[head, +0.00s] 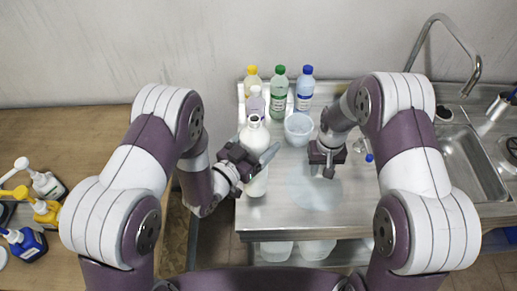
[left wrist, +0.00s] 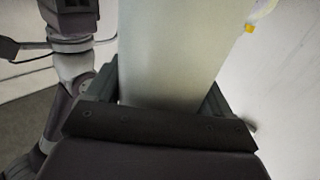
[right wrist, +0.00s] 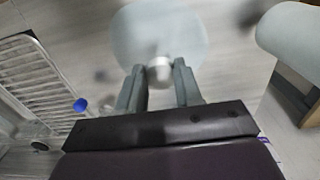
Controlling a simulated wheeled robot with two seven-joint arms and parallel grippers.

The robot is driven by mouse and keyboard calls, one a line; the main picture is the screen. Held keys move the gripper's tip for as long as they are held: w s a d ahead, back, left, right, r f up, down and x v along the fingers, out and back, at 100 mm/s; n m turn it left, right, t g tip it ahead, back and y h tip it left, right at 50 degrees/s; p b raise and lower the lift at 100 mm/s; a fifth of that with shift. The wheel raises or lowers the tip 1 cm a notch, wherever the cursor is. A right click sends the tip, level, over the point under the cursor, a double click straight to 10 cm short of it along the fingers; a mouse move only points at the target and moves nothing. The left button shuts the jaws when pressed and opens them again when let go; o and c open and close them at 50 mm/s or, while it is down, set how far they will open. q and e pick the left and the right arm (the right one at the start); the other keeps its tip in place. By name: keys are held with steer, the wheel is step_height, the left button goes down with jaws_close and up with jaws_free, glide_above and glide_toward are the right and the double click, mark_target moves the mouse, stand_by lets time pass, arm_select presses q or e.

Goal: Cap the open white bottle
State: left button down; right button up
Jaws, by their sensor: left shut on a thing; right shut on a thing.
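The open white bottle (head: 255,136) stands upright near the counter's left front, its neck bare at the top. My left gripper (head: 257,161) is shut around its body; the bottle's pale side (left wrist: 170,50) fills the middle of the left wrist view. My right gripper (head: 325,169) points down over the counter, to the right of the bottle. It is shut on a small whitish cap (right wrist: 159,70), seen between its fingertips in the right wrist view. The cap is hidden in the head view.
Bottles with yellow (head: 251,72), green (head: 279,86) and blue (head: 304,87) caps stand behind, near a pale tub (head: 298,128). A pale round mat (head: 315,193) lies under my right gripper. A sink (head: 465,160) is at the right. Pump bottles (head: 46,212) stand on the left wooden table.

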arm_select(q)
steer(key=shift+s+r, duration=0.1)
steer(key=shift+r, duration=0.05)
arm_select(e)
steer(key=shift+r, duration=0.15)
steer(key=shift+r+p, duration=0.4)
steer(key=shift+p, duration=0.15)
arm_select(q)
step_height(320, 180, down, 4)
steer(key=shift+d, duration=0.1)
arm_select(e)
steer(key=shift+f, duration=0.15)
arm_select(q)
jaws_free()
steer(key=shift+f, duration=0.25)
steer(key=shift+r, duration=0.15)
